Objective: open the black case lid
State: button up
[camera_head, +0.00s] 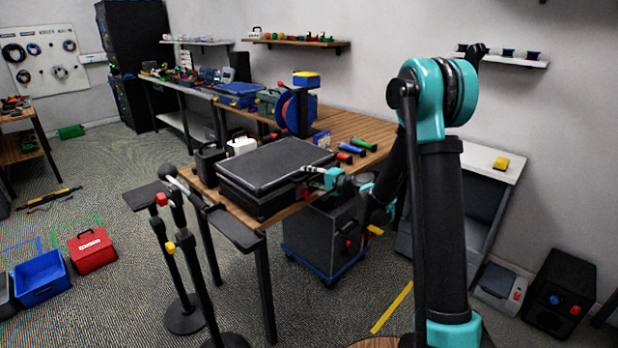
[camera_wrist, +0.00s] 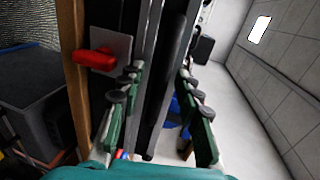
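The black case (camera_head: 262,204) lies on the wooden worktable. Its lid (camera_head: 275,163) looks flat and closed. My gripper (camera_head: 309,178) is at the case's right front side, close to the lid edge; exact contact cannot be told from here. In the wrist view, my gripper's (camera_wrist: 158,75) two green fingers are spread apart. The dark edge of the case (camera_wrist: 165,90) runs between them, and I see no clear closing on it. A red latch (camera_wrist: 95,60) on a grey plate shows beside the left finger.
A white container (camera_head: 241,146) and a blue reel (camera_head: 295,112) stand behind the case. Several coloured handles (camera_head: 350,148) lie to its right. Black posts (camera_head: 180,260) stand in front of the table. A dark wheeled box (camera_head: 322,240) sits below it.

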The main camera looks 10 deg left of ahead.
jog(key=shift+c, duration=0.2)
grip_shut()
dwell(0.3)
